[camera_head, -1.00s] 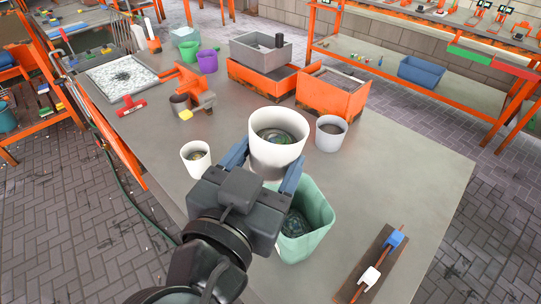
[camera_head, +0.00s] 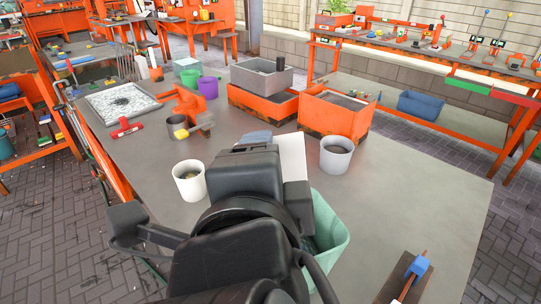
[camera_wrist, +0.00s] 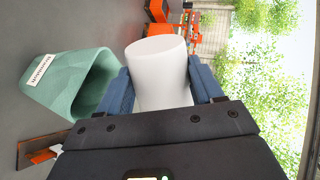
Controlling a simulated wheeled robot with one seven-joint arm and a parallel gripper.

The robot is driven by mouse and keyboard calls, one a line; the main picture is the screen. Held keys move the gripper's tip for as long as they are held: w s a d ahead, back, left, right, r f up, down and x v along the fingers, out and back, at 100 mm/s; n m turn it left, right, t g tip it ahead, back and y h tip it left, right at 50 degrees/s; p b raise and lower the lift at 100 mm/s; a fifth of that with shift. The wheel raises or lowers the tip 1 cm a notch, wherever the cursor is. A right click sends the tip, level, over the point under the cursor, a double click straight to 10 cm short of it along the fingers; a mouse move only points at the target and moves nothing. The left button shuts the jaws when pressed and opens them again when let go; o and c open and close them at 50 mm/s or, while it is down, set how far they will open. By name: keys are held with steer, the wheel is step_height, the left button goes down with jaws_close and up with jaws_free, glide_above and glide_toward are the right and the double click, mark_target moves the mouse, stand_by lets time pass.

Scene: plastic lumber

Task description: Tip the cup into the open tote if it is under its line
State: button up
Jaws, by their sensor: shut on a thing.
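My gripper (camera_wrist: 164,88) is shut on a white cup (camera_wrist: 158,68), with a blue finger on either side of it. In the wrist view the cup lies crosswise to the tote, so it looks strongly tilted. Its mouth and contents are out of sight. In the head view only a white strip of the cup (camera_head: 292,155) shows past my wrist. The open green tote (camera_head: 332,232) stands on the table, partly hidden behind my arm. In the wrist view the tote (camera_wrist: 58,84) is beside the cup, its mouth dark inside and a label on its wall.
A white cup (camera_head: 189,181) stands left of my arm and a grey cup (camera_head: 336,155) to the right. Orange bins (camera_head: 333,116) stand behind. A board with a blue clamp (camera_head: 419,265) lies at front right. The table's right side is mostly clear.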

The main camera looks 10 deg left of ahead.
steer(key=d+m+y+b, duration=0.2)
steer(key=m+b, duration=0.1)
steer(key=shift+r, duration=0.4)
steer(key=shift+w+r+m+p, duration=0.1)
steer(key=shift+r+m+p, duration=0.25)
steer(key=shift+p, duration=0.35)
steer(key=shift+d+m+y+p, duration=0.2)
steer(key=shift+m+y+p, duration=0.1)
steer(key=shift+p, duration=0.2)
